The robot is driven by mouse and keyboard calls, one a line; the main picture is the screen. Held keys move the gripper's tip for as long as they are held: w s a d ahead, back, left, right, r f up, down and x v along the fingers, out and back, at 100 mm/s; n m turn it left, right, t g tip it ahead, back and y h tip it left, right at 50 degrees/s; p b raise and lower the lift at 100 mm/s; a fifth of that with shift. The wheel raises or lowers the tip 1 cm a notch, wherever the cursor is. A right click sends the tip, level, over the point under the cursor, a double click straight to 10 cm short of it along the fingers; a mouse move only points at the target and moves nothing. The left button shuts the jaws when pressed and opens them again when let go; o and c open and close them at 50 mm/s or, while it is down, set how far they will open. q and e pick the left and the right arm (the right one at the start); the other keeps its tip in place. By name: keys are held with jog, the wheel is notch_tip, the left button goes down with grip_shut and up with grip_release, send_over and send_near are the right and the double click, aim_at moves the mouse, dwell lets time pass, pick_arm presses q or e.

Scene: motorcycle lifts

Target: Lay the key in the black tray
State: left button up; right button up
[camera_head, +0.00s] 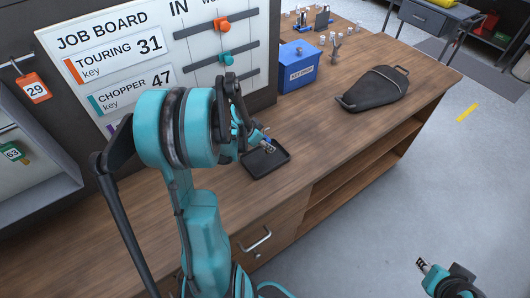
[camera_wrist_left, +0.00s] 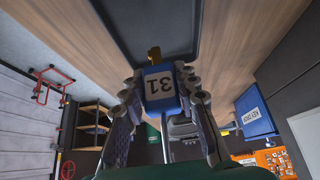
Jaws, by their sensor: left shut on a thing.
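In the head view my left gripper (camera_head: 262,140) is at the tray's back edge, with the key's end over the tray. Whether the key touches the tray cannot be told. My right gripper (camera_head: 421,264) is low at the right, away from the bench.
A blue key drop box (camera_head: 291,70) stands behind the tray. A job board (camera_head: 120,60) is behind my left arm. The bench between tray and seat is clear.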

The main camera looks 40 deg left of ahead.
pick_arm(q)
jog(key=shift+a+f, duration=0.3)
jog(key=shift+f, duration=0.1)
jog(key=shift+f+b, duration=0.55)
jog(key=shift+f, duration=1.25)
jog(key=o, duration=1)
jog(key=shift+f, duration=0.1)
